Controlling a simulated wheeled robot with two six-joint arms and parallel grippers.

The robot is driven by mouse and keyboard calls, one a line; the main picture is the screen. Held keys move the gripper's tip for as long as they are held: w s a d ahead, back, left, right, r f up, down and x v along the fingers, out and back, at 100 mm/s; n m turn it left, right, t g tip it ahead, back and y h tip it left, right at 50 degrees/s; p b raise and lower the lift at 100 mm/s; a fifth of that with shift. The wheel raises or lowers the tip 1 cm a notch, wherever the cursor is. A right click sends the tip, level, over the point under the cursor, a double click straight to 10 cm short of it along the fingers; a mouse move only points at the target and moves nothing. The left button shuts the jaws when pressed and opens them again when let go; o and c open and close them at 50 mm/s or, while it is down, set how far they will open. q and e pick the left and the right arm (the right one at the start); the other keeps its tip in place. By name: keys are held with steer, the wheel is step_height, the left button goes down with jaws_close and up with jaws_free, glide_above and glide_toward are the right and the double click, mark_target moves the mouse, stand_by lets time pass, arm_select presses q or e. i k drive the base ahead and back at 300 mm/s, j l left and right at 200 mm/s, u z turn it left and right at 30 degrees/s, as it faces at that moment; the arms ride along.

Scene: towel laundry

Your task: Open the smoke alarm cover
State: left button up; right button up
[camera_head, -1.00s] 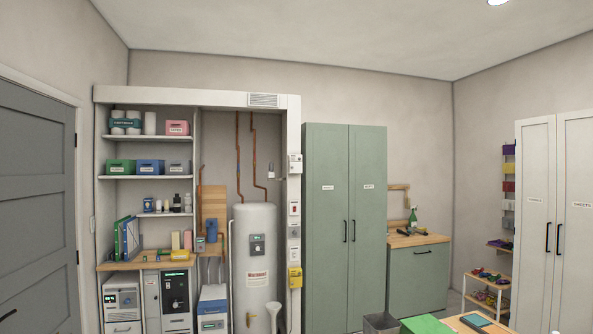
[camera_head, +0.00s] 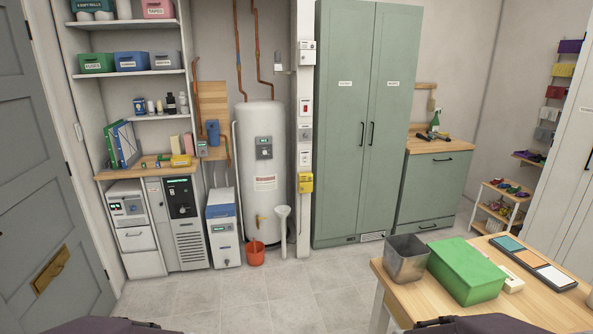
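I cannot make out a smoke alarm for certain. A white post beside the water heater carries a small white box (camera_head: 307,54) near the top of the view. Below it on the post are a red switch on a white plate (camera_head: 305,107), a grey box (camera_head: 305,134) and a yellow box (camera_head: 305,183). They are too small to tell whether any has a cover that is open or shut. Only dark parts of my arms show at the bottom edge; neither gripper is in view.
A wooden table (camera_head: 430,296) at right front holds a grey bin (camera_head: 406,262), a green box (camera_head: 466,271) and a tray (camera_head: 533,262). A red bucket (camera_head: 255,253) stands by the water heater (camera_head: 262,170). The tiled floor (camera_head: 275,298) in the middle is clear.

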mark_target(306, 57)
steer(key=i, duration=3.25)
